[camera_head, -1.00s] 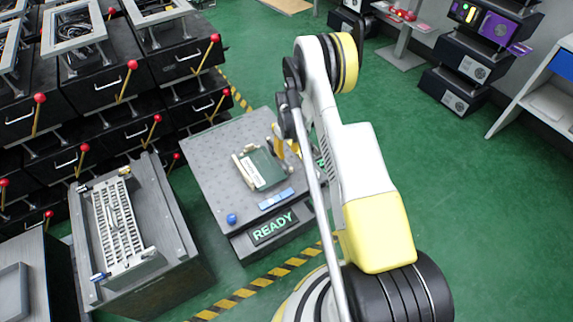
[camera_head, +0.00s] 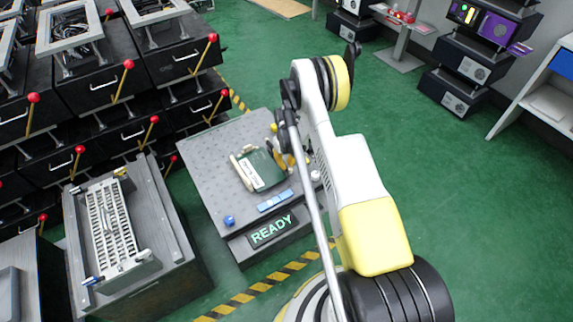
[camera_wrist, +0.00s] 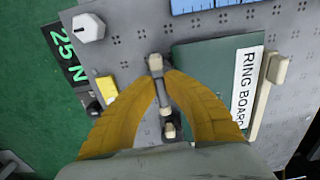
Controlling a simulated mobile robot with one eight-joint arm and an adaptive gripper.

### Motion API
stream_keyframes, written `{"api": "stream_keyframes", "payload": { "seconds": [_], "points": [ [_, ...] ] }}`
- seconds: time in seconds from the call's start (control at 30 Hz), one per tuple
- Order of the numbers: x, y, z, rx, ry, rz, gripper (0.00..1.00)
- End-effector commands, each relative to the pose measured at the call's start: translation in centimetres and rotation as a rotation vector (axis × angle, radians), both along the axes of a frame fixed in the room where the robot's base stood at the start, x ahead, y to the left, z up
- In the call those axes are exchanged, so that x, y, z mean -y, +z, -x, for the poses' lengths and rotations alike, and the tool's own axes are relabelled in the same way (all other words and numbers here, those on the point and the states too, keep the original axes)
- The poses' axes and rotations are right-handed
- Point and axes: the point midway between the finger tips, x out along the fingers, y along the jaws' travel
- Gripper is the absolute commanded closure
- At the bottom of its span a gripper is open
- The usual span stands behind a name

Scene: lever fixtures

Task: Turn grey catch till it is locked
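The grey catch (camera_wrist: 156,64) shows in the wrist view as a short bar with knobbed ends, beside the left edge of the green ring board (camera_wrist: 200,62). My gripper (camera_wrist: 161,76) has its two yellow fingers on either side of this bar. The fingertips appear to touch it, and the bar's lower end shows between the fingers. In the head view my gripper (camera_head: 284,158) is low over the right side of the green board (camera_head: 262,171); the catch is hidden there. A cream clamp (camera_wrist: 276,68) sits at the board's other edge.
The board lies on a grey perforated table (camera_head: 205,160) with a READY sign (camera_head: 272,229), a blue strip (camera_head: 274,200) and a blue knob (camera_head: 229,221). A pale knob (camera_wrist: 88,28) stands near the catch. Black drawers with red-tipped levers stand left.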

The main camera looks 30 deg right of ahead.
Motion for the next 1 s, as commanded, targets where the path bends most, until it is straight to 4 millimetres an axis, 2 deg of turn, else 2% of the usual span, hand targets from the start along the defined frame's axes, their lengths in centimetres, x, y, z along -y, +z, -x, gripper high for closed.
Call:
{"api": "stream_keyframes", "payload": {
  "seconds": [0.47, 1.0],
  "points": [
    [0.0, -0.04, 0.02, 0.0, -0.072, 0.0, 1.0],
    [0.07, -0.05, 0.05, 0.0, -0.525, 0.0, 1.0]
  ]
}}
